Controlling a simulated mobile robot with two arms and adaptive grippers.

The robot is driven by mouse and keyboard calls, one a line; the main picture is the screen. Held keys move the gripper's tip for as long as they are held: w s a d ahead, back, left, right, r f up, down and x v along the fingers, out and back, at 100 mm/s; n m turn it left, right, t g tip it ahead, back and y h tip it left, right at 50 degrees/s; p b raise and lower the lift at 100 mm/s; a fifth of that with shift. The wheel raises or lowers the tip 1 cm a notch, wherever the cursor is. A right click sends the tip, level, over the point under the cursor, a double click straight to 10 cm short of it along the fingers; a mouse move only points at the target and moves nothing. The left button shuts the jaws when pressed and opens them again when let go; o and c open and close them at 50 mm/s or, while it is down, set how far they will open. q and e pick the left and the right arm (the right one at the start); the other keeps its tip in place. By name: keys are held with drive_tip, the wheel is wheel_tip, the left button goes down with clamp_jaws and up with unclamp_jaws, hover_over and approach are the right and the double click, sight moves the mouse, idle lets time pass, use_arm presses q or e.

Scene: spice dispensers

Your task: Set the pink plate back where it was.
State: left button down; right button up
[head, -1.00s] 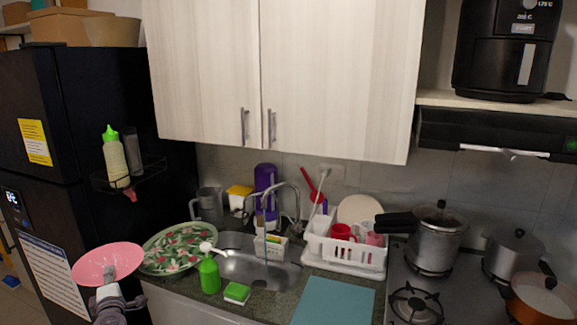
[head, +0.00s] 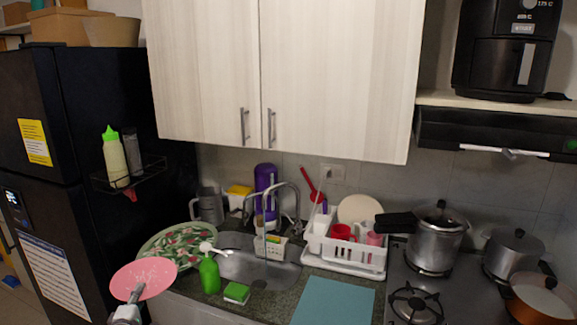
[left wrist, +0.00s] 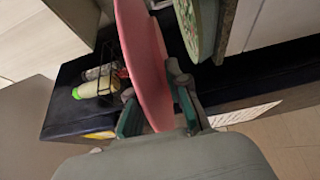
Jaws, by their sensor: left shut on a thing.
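The pink plate (head: 148,272) is held up in the air at the lower left of the head view, in front of the counter's left end. It is tilted, with its face partly toward the camera. My left gripper (head: 136,293) is shut on its lower edge. In the left wrist view the plate (left wrist: 146,62) stands between the two fingers of the gripper (left wrist: 158,108), seen nearly edge-on. My right gripper is not in view.
A large leaf-patterned plate (head: 182,238) lies behind the pink plate, left of the sink (head: 262,268). A green soap bottle (head: 209,274) and sponge (head: 236,293) stand nearby. A white dish rack (head: 345,256) holds cups. The black fridge (head: 95,180) is on the left.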

use_arm(q)
drive_tip(key=s+d+f+m+h, duration=0.1)
drive_tip(key=s+d+f+h, duration=0.1)
drive_tip(key=s+d, duration=0.7)
drive_tip(key=s+d+f+m+h, duration=0.25)
drive_tip(key=s+d, duration=0.35)
drive_tip(key=d, duration=0.5)
drive_tip(key=s+d+r, duration=0.3)
drive_tip(key=s, duration=0.3)
drive_tip(key=s+d+r, duration=0.2)
drive_tip(key=s+r, duration=0.1)
drive_tip(key=s, duration=0.3)
drive_tip(key=s+a+r+n+y, duration=0.1)
drive_tip(key=s+r+n+y, duration=0.1)
drive_tip(key=s+r, duration=0.85)
wheel_tip(320, 180, down, 10)
drive_tip(key=w+b, duration=0.1)
drive_tip(key=b, duration=0.9)
drive_tip(key=shift+f+b, duration=0.25)
drive_tip(key=shift+b, duration=0.1)
drive_tip(key=shift+w+d, duration=0.1)
